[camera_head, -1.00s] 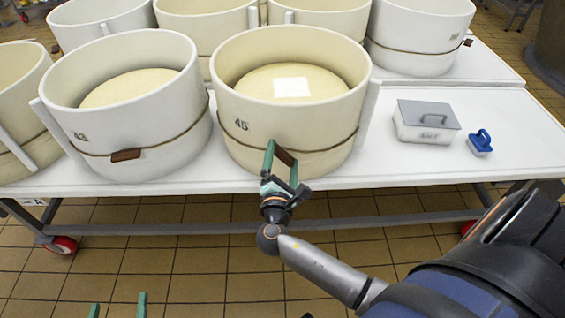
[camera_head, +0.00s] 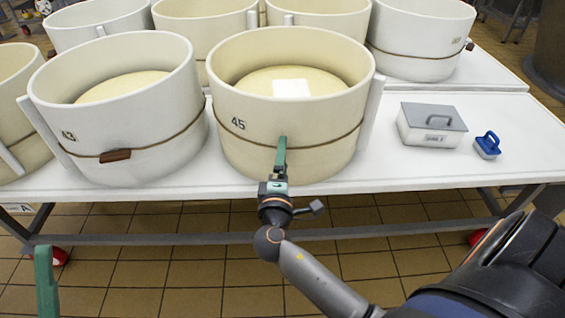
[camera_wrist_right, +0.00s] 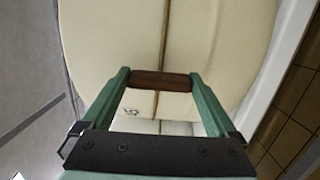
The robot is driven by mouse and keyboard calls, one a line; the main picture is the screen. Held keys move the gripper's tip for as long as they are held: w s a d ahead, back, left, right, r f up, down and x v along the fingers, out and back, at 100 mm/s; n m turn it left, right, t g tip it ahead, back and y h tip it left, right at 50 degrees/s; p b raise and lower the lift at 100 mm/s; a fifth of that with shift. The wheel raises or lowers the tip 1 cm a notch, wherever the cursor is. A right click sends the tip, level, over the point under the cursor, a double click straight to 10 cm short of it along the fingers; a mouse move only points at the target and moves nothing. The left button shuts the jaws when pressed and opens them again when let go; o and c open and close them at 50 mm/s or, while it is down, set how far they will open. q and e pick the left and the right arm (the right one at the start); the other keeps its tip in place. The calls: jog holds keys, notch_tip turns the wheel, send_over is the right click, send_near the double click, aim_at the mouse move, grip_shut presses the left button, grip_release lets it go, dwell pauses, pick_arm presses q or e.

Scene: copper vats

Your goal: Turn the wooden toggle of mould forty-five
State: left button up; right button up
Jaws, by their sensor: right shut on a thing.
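Mould forty-five (camera_head: 236,148) is a cream round vat marked 45, with a cord (camera_head: 240,135) around it. My right gripper (camera_head: 281,155) is at its front wall, turned so that one green finger hides the other in the head view. In the right wrist view the gripper (camera_wrist_right: 160,85) is shut on the brown wooden toggle (camera_wrist_right: 160,81), held by its two ends. The toggle lies crosswise to the cord (camera_wrist_right: 162,40). In the head view the toggle is hidden behind the finger. One green finger of my left gripper (camera_head: 46,282) shows at the bottom left.
Mould 43 (camera_head: 85,110) stands close on the left, its toggle (camera_head: 115,156) lying along its cord. More moulds stand behind. A grey-lidded box (camera_head: 432,124) and a blue-handled tool (camera_head: 487,146) are on the right of the white table (camera_head: 480,168).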

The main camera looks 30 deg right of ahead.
pick_arm(q)
jog(key=shift+f, duration=0.2)
pick_arm(e)
jog(key=shift+m, duration=0.3)
jog(key=o, duration=1)
pick_arm(q)
jog(key=shift+a, duration=0.1)
pick_arm(e)
jog(key=shift+s, duration=0.1)
